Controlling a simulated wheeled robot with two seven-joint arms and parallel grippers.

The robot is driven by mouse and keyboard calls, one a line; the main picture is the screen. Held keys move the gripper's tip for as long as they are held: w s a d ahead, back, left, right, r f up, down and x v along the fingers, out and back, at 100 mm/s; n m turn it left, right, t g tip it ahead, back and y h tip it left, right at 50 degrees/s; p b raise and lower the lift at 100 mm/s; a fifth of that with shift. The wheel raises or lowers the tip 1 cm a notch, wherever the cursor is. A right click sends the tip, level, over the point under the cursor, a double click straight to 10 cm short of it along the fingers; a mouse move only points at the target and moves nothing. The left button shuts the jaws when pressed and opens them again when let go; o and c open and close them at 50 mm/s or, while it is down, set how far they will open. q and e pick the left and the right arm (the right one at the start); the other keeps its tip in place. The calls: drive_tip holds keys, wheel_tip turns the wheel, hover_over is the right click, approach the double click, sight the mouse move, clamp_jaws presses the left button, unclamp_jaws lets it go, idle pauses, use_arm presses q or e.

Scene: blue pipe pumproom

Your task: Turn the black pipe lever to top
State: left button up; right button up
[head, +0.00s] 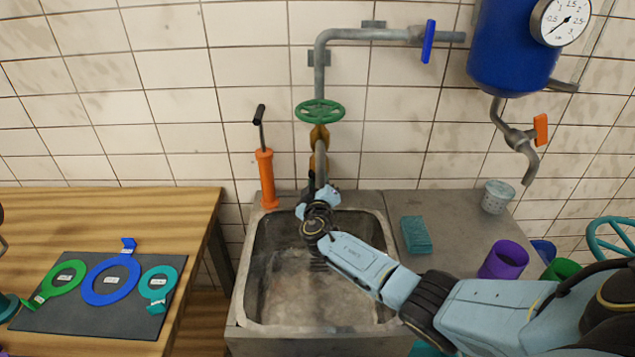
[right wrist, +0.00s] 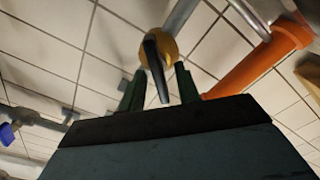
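The black pipe lever (right wrist: 155,66) hangs down from a yellow valve body (right wrist: 171,47) in the right wrist view. My right gripper (right wrist: 160,85) is open, with its two dark fingers on either side of the lever. Gaps show between the fingers and the lever's lower end. In the head view the yellow valve (head: 319,138) sits on the grey vertical pipe below a green handwheel (head: 320,111). My right gripper (head: 316,188) is in front of that pipe, at the back of the sink, and mostly hides the lever. My left gripper does not show clearly in either view.
An orange hand pump (head: 266,178) stands left of the pipe and also shows close by in the right wrist view (right wrist: 258,62). The sink (head: 285,290) lies below my right arm. A sponge (head: 416,235), cup (head: 497,196) and purple cup (head: 503,260) stand on the right counter.

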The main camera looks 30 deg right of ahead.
drive_tip(key=shift+w+d, duration=0.15)
drive_tip(key=shift+w, duration=0.1)
clamp_jaws()
drive_tip(key=shift+n, duration=0.3)
drive_tip(key=n+b, duration=0.2)
drive_tip(key=n, duration=0.1)
drive_tip(key=shift+f, duration=0.15)
drive_tip(key=n+b, duration=0.1)
drive_tip(key=n, duration=0.1)
drive_tip(key=shift+n, duration=0.4)
drive_tip(key=shift+f+n, duration=0.1)
drive_tip(key=shift+n, duration=1.2)
